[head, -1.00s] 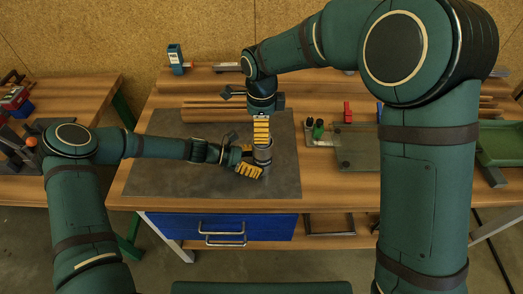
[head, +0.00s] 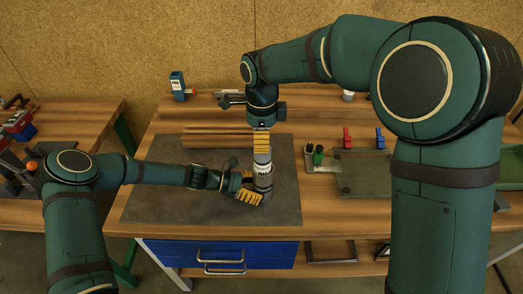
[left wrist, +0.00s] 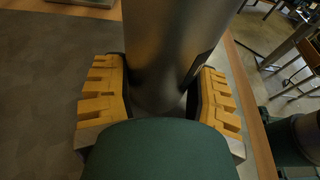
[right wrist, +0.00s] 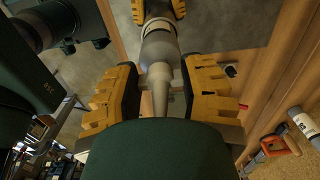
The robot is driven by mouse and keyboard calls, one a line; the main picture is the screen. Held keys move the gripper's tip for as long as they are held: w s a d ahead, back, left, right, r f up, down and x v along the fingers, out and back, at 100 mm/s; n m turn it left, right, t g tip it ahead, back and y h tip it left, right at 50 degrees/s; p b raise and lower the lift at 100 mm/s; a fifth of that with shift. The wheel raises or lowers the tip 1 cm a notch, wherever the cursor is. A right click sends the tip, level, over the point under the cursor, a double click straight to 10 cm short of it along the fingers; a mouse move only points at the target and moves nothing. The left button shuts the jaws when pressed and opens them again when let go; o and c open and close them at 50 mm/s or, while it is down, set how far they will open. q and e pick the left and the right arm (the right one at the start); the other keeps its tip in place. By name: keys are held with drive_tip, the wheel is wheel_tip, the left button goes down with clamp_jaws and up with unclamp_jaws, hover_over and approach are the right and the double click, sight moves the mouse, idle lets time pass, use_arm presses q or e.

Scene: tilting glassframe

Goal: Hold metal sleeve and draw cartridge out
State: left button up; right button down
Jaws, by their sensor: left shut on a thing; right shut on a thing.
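The metal sleeve (head: 264,184) stands upright on the dark mat (head: 160,200). My left gripper (head: 250,192) is shut around it from the left, low down. In the left wrist view the sleeve is a grey metal cylinder (left wrist: 175,50) between the yellow fingers (left wrist: 165,95). The pale cartridge (head: 262,158) stands up out of the sleeve's top, with a dark-lettered label showing near the rim. My right gripper (head: 261,138) is shut on the cartridge's upper end from above. The right wrist view shows its tapered nozzle (right wrist: 160,90) between the fingers. The cartridge's lower end is hidden.
A blue tagged device (head: 178,86) stands at the back left. To the right are a green bottle (head: 318,155), a red clamp (head: 347,138), a blue clamp (head: 380,138) and a flat tray (head: 362,180). The mat's left part is clear.

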drive_tip(key=shift+r, duration=2.4)
use_arm(q)
drive_tip(key=o, duration=0.9)
drive_tip(key=shift+c, duration=0.2)
drive_tip(key=shift+a, duration=0.1)
drive_tip(key=shift+v, duration=3.9)
